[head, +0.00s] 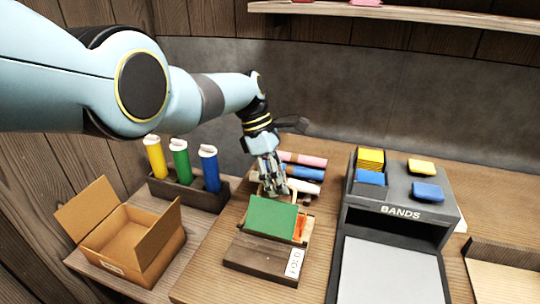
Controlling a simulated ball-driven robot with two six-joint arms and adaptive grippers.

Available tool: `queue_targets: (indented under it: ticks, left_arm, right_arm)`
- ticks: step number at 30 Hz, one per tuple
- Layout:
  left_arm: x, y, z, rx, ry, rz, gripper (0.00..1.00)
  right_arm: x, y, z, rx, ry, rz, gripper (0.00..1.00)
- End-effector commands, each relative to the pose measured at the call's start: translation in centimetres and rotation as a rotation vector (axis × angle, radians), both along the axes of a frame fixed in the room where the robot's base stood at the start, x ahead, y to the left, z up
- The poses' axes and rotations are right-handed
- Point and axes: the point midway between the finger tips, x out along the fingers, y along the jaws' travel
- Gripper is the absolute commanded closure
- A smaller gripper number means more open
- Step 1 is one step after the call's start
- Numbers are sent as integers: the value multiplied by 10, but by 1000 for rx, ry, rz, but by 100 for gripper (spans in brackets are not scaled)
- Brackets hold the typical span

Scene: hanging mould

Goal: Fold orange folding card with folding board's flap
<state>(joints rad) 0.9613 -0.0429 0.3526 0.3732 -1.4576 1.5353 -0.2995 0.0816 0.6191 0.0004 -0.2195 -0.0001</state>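The folding board (258,262) is a dark wooden board with a white label reading FOLD, on the wooden table in the lower middle of the head view. Its green flap (272,218) looks tilted up over the middle of the board. A strip of the orange folding card (300,228) shows at the flap's right edge; the rest is hidden behind the flap. My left gripper (273,188) points down just behind the flap's far edge. Its fingertips are partly hidden, and I cannot tell whether they touch the flap or are open. My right gripper is not in view.
Pink, blue and white rolls (303,172) lie behind the board, close to my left gripper. A grey BANDS station (400,212) with yellow and blue pieces stands right. An open cardboard box (128,240) and a rack (186,192) of yellow, green and blue tubes stand left.

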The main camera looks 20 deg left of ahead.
Motion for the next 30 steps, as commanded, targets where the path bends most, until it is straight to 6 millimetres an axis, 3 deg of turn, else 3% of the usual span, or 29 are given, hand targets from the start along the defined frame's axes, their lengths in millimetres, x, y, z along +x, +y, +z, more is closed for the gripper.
queue_targets:
  ticks: [4,9,15,21,30]
  left_arm:
    - [2,7,15,2,-5,2,80]
    - [10,24,56,2,-7,2,80]
    - [15,37,90,1,-7,3,80]
    - [17,43,103,1,-4,3,80]
    - [17,43,104,1,-5,2,80]
  right_arm:
    - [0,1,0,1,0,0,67]
    - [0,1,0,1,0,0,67]
    - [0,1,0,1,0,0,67]
    - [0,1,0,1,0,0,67]
    - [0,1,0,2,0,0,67]
